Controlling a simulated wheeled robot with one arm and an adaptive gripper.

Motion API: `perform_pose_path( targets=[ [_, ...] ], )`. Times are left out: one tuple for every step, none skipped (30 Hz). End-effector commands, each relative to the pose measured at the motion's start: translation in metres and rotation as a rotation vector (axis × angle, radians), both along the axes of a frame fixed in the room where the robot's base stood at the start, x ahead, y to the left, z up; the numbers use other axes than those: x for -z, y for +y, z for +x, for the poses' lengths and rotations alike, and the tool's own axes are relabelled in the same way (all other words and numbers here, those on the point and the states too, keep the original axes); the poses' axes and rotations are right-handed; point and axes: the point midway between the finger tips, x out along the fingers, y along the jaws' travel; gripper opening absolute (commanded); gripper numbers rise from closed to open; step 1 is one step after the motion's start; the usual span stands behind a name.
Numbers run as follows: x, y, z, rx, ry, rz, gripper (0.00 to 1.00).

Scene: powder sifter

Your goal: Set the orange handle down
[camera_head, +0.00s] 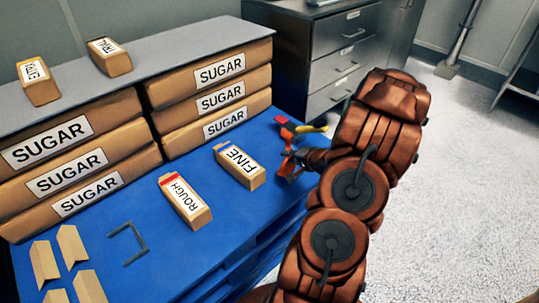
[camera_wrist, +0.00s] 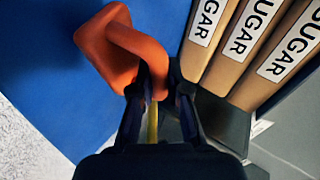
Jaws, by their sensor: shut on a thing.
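The orange handle (camera_wrist: 108,45) is a thick bent piece that fills the upper left of the wrist view. My gripper (camera_wrist: 160,90) is shut on one end of it, with a dark finger on each side. In the head view the handle (camera_head: 287,169) shows as orange parts at the tip of my gripper (camera_head: 295,157), over the right edge of the blue table (camera_head: 228,200). I cannot tell whether the handle touches the table. Part of it is hidden by the fingers.
A red piece (camera_head: 281,119) and a yellow piece (camera_head: 314,128) are just behind the gripper. SUGAR packages (camera_head: 220,98) are stacked behind. Blue surface between the boxes and gripper is clear.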

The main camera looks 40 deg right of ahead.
Motion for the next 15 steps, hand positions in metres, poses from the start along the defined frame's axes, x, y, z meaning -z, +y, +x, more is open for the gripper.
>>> perform_pose_path(
  targets=[
    [0.002, -0.002, 0.005, -0.003, -0.001, -0.003, 0.00],
    [0.002, -0.003, 0.009, -0.004, -0.002, -0.004, 0.00],
    [0.003, -0.004, 0.016, -0.005, -0.002, -0.003, 0.00],
    [0.003, -0.006, 0.022, -0.006, -0.003, -0.003, 0.00],
    [0.004, -0.007, 0.028, -0.007, -0.003, -0.002, 0.00],
    [0.006, -0.010, 0.036, -0.007, -0.002, -0.002, 0.00],
    [0.007, -0.013, 0.042, -0.007, -0.002, -0.002, 0.00],
    [0.007, -0.015, 0.048, -0.006, -0.002, -0.003, 0.00],
    [0.008, -0.018, 0.057, -0.005, -0.001, -0.003, 0.00],
    [0.009, -0.021, 0.062, -0.005, 0.000, -0.003, 0.00],
    [0.010, -0.022, 0.068, -0.005, 0.001, -0.001, 0.00],
    [0.010, -0.025, 0.077, -0.005, 0.000, -0.002, 0.00],
    [0.010, -0.028, 0.082, -0.004, 0.000, -0.003, 0.00],
    [0.010, -0.030, 0.089, -0.004, -0.001, -0.005, 0.00],
    [0.011, -0.033, 0.097, -0.005, -0.002, -0.004, 0.00]
  ],
)
